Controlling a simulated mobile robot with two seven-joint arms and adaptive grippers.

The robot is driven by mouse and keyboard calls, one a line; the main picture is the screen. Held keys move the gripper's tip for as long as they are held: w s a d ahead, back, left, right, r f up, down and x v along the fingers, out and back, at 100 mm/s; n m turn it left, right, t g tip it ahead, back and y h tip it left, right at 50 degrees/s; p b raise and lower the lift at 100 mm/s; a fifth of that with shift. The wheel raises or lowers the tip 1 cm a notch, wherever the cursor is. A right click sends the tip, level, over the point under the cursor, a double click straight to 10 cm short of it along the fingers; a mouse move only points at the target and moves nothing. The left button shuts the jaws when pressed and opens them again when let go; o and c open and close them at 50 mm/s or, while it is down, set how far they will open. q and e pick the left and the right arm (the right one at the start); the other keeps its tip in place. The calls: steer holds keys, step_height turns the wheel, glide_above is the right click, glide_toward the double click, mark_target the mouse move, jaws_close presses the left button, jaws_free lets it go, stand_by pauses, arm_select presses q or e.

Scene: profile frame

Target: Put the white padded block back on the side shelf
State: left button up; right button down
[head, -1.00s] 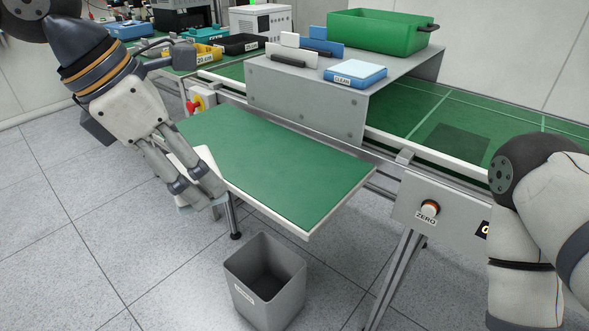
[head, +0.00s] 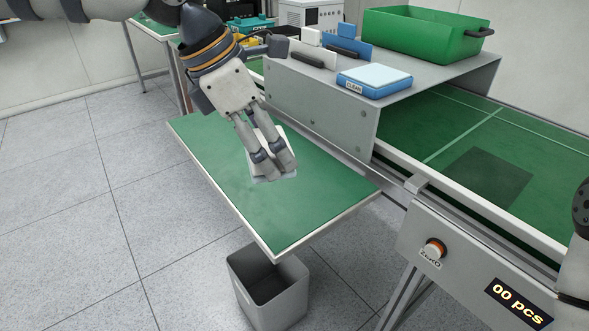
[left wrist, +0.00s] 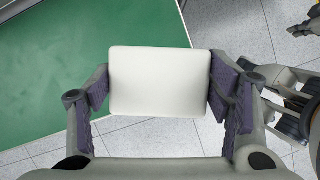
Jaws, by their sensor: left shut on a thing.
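The white padded block (left wrist: 160,82) is held between the two pads of my left gripper (left wrist: 160,90) in the left wrist view, its broad pale face toward the camera. In the head view, my left gripper (head: 272,167) points down over the green side shelf (head: 305,205). The fingers cover much of the block there; parts of it show around them (head: 257,137). I cannot tell whether the block touches the shelf or hangs just above it. The shelf's green top (left wrist: 40,75) and pale edge also show in the wrist view.
A grey bin (head: 270,292) stands on the floor below the shelf's front corner. The shelf's front part is clear.

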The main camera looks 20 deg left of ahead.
arm_select(q)
steer(key=b, duration=0.2)
glide_above(287, 181)
steer(key=f, duration=0.8)
steer(key=shift+s, duration=0.4)
steer(key=shift+w+f, duration=0.2)
steer(key=shift+f, duration=0.8)
steer(key=shift+w+f, duration=0.2)
steer(key=shift+f, duration=0.75)
steer(key=o, duration=1.2)
arm_select(e)
steer(key=shift+g, duration=0.7)
steer(key=s+f, duration=0.3)
steer(key=shift+s+f, duration=0.1)
steer(key=shift+s, duration=0.1)
arm_select(q)
steer(key=v, duration=1.2)
steer(key=shift+r+p, duration=0.15)
steer(key=shift+p, duration=0.25)
arm_select(e)
steer(key=shift+w+r+t, duration=0.3)
steer(key=shift+w+r, duration=0.25)
